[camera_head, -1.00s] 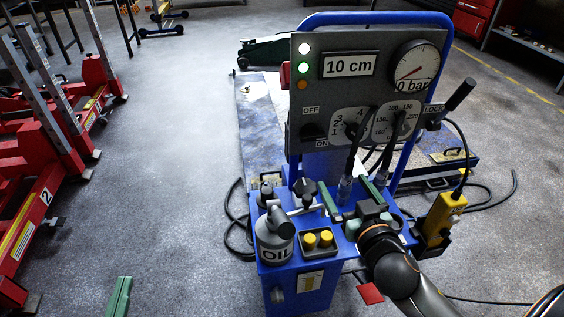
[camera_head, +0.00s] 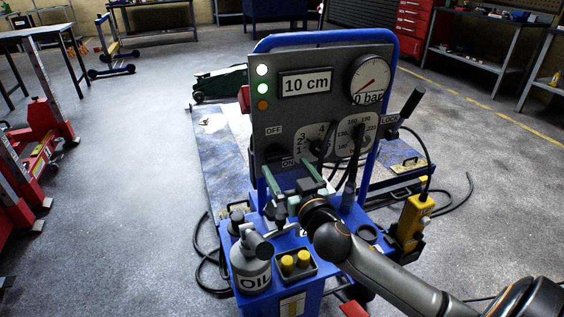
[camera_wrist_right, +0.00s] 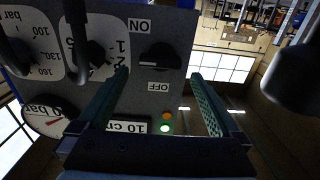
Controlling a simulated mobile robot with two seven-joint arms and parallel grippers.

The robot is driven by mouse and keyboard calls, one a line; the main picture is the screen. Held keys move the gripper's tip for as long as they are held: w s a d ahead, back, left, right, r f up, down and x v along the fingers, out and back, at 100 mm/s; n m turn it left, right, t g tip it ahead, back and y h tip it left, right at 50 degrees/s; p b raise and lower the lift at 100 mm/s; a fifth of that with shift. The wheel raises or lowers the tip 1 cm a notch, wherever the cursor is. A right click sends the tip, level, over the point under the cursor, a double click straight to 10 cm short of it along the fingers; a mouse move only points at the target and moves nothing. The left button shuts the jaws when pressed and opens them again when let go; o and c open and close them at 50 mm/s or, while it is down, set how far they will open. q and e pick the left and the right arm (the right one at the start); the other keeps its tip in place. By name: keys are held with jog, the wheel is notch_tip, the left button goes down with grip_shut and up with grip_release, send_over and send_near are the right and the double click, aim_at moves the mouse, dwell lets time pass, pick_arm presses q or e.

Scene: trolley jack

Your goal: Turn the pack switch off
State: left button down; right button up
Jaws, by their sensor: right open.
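The pack switch (camera_head: 277,152) is a black knob at the lower left of the grey control panel (camera_head: 325,112), between the OFF and ON labels. It also shows in the right wrist view (camera_wrist_right: 160,56), with ON on one side and OFF on the other. Which label it points to is hard to tell. My right gripper (camera_head: 289,172) is open, its two green fingers spread just below and in front of the switch. In the wrist view the open fingers (camera_wrist_right: 160,76) frame the switch, apart from it, with nothing between them. My left gripper is not in view.
Beside the switch are a numbered dial (camera_head: 316,147) and a pressure dial (camera_head: 358,138) with dark levers. The display (camera_head: 305,83) reads 10 cm; white and green lamps glow above an orange one.

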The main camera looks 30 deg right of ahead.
aim_at(280, 158)
jog(key=x, duration=0.3)
jog(key=shift+w, duration=0.2)
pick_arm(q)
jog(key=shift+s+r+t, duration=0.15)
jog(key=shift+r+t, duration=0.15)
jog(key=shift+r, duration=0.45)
pick_arm(e)
jog(key=shift+w, duration=0.1)
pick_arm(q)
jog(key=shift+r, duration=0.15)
pick_arm(e)
jog(key=c, duration=1.2)
